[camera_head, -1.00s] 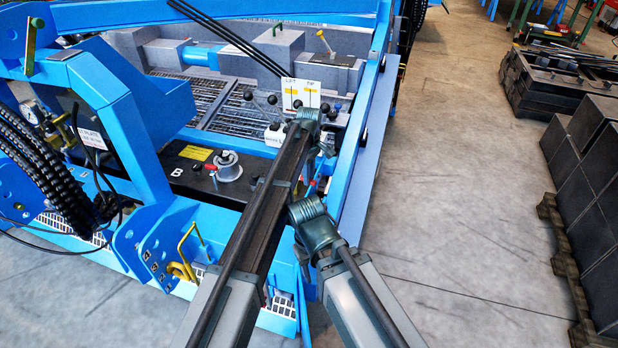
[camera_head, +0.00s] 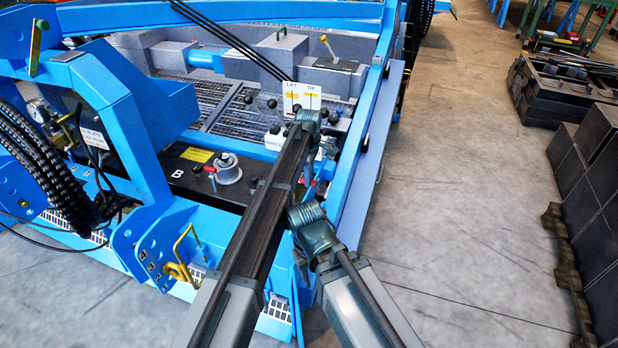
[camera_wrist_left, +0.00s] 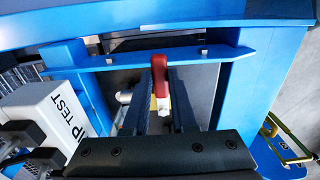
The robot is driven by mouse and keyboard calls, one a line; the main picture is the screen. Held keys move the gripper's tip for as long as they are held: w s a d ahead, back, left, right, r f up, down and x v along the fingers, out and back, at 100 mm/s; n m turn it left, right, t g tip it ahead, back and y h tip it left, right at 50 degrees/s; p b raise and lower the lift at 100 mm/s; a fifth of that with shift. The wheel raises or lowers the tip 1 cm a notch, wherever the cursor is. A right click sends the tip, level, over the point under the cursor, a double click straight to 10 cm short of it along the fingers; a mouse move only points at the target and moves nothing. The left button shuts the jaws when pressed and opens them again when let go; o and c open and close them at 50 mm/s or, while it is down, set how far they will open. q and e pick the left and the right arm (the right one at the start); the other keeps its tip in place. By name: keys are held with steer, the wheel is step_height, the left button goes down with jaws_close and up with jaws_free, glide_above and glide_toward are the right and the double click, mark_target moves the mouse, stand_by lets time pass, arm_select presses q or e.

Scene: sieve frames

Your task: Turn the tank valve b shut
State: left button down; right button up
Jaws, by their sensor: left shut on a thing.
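A red handle (camera_wrist_left: 165,82) with a pale metal part below it stands in the middle of the left wrist view. My left gripper (camera_wrist_left: 163,98) has one dark finger on each side of it and is shut on it. In the head view my left gripper (camera_head: 314,178) is small and partly behind my arm, at the right end of the blue frame. I cannot read a valve label at the handle. A white letter B (camera_head: 178,173) is on the black tank (camera_head: 205,187), beside a round silver fitting (camera_head: 226,170) with a red top.
A white test box (camera_wrist_left: 45,115) stands left of my gripper. A blue crossbar (camera_wrist_left: 110,64) runs just beyond the handle. Lever knobs (camera_head: 262,102) and a lift and tip sign (camera_head: 302,97) stand behind. The floor (camera_head: 460,190) to the right is clear up to dark crates (camera_head: 580,170).

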arm_select(q)
steer(key=c, duration=0.7)
jaws_free()
steer(key=shift+r, duration=0.1)
step_height(320, 180, up, 14)
steer(key=p, duration=1.3)
steer(key=shift+f+p, duration=0.2)
steer(key=shift+p, duration=0.2)
